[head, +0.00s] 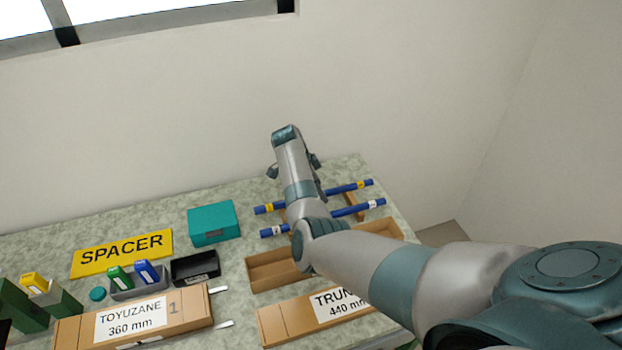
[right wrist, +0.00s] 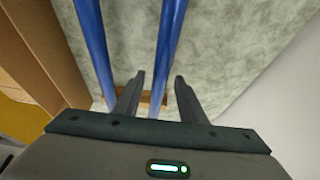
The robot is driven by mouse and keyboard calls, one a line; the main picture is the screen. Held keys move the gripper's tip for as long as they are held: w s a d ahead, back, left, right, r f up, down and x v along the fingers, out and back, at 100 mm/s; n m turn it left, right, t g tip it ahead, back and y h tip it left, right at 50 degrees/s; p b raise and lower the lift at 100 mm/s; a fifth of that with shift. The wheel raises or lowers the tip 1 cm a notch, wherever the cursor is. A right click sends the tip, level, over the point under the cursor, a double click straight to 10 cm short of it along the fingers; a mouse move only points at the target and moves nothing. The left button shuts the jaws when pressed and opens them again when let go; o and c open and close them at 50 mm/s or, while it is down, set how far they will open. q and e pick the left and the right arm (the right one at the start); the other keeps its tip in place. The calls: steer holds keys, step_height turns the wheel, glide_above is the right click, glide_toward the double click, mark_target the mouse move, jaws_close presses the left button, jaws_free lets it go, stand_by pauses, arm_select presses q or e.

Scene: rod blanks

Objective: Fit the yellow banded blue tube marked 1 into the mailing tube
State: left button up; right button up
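A blue tube with yellow bands (head: 348,188) lies at the back right of the table. A blue tube with white bands (head: 372,205) lies parallel in front of it. My right arm crosses both and hides their middles; any number is too small to read. In the right wrist view my right gripper (right wrist: 160,76) is open. The right-hand blue tube (right wrist: 168,35), apparently the yellow-banded one, runs between its fingertips in the picture, not gripped. The other tube (right wrist: 94,40) lies left of the fingers. I cannot pick out a round mailing tube. My left gripper is out of view.
An open cardboard box (head: 250,276) lies before the tubes. Cartons marked TRUN… 440 mm (head: 273,323) and TOYUZANE 360 mm (head: 193,309) lie in front. A teal box (head: 213,218), a black tray (head: 190,273) and a yellow SPACER sign (head: 90,262) stand left.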

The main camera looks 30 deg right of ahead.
steer(key=b+v, duration=0.1)
steer(key=v, duration=0.1)
steer(key=b+v, duration=0.1)
steer(key=v, duration=0.1)
steer(key=shift+w+a+b, duration=0.3)
steer(key=shift+w+b, duration=0.05)
steer(key=b+v, duration=0.3)
steer(key=v, duration=1)
steer(key=shift+b, duration=0.4)
steer(key=shift+o, duration=0.5)
steer(key=shift+r, duration=0.1)
